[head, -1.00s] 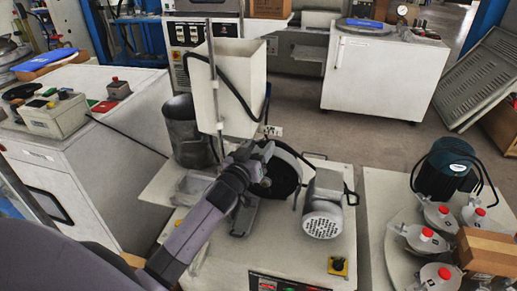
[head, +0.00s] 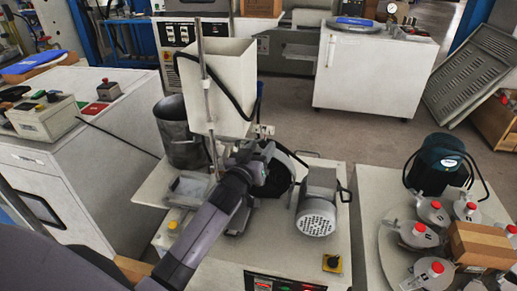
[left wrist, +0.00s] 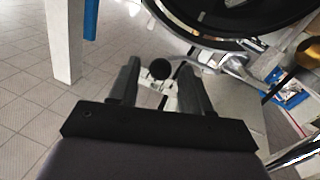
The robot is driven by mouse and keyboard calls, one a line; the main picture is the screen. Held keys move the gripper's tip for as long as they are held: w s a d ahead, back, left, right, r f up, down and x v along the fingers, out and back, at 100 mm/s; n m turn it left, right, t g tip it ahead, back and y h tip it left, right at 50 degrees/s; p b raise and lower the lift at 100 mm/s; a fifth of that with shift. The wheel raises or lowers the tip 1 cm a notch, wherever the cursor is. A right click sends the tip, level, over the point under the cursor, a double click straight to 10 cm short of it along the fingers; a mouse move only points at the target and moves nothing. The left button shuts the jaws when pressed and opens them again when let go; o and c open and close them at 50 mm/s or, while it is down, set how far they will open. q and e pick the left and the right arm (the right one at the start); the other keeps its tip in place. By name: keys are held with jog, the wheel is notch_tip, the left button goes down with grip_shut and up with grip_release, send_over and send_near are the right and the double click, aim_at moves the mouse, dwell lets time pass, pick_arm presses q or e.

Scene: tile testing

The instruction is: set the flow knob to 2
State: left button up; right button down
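My left gripper (head: 266,152) reaches in from the lower left of the head view, in front of the black wheel (head: 279,176) and below the white hopper (head: 218,88). In the left wrist view its two fingers (left wrist: 160,82) stand apart. A small round black knob (left wrist: 160,69) shows in the gap between the fingertips, beyond them; I cannot tell whether they touch it. It may be the flow knob, but no scale or number can be read. In the head view the arm and gripper hide this knob. My right gripper is not in view.
The machine's motor (head: 318,205) stands right of the wheel. A black rotary switch on a yellow plate (head: 332,264) is at the front right. A dark bucket (head: 180,135) stands left of the hopper. A side table (head: 378,190) holds several red-capped parts.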

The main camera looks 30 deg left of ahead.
pick_arm(q)
jog(key=shift+s, duration=0.1)
jog(key=s+p, duration=0.1)
jog(key=s, duration=0.6)
jog(key=shift+d, duration=0.2)
dwell(0.6)
jog(key=s+d+f+m+g+h, duration=0.2)
jog(key=s+d+f+m+g, duration=0.15)
jog(key=s+f, duration=0.65)
jog(key=s+d+f+m+g+h, duration=0.2)
jog(key=s+d+f+g, duration=0.3)
jog(key=s, duration=0.8)
notch_tip(320, 180, up, 11)
jog(key=a+p, duration=0.1)
jog(key=p, duration=1.3)
jog(key=shift+s+a+t+y+p, duration=0.25)
jog(key=shift+s+t+y+p, duration=0.1)
jog(key=shift+t+y, duration=0.1)
jog(key=shift+f, duration=0.15)
